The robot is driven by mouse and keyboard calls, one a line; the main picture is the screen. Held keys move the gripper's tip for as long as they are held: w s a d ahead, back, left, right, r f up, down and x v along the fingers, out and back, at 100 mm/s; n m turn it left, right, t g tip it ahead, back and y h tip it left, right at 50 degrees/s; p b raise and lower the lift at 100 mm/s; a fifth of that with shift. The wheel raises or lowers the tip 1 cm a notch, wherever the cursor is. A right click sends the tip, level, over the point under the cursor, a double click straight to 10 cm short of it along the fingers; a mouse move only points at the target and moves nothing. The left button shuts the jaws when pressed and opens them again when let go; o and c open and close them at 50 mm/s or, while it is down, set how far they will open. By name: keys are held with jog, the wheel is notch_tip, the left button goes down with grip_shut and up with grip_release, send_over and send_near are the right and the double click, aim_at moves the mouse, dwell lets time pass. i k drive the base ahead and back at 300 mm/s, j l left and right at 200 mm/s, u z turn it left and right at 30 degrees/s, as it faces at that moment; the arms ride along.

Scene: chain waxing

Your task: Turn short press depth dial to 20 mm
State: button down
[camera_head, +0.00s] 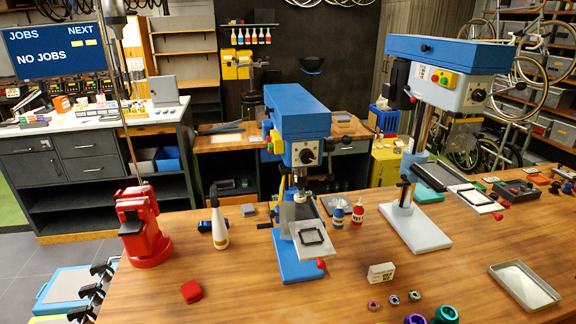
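The short press (297,110) is blue and stands upright on the wooden workbench, near the middle of the view. Its depth dial (306,156) is a dark round knob on a pale plate at the front of the head. The dial's markings are too small to read, so its setting cannot be told. A grey work table (309,240) with a black square frame on it sits below the head. The taller blue press (447,75) stands to the right, with its own dark dial (478,95). I cannot make out my gripper in this view.
Red and blue bottles (338,217) stand just right of the short press, and a white bottle (219,222) stands left of it. A red stand (143,230) is further left. Small rings and a tray (524,284) lie at the front right. Bench space left of the press front is mostly clear.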

aim_at(306, 156)
jog(key=i+j, duration=0.15)
jog(key=j, duration=0.25)
jog(key=i+j, duration=0.15)
jog(key=j, duration=0.25)
jog(key=i+j, duration=0.1)
jog(key=j, duration=0.3)
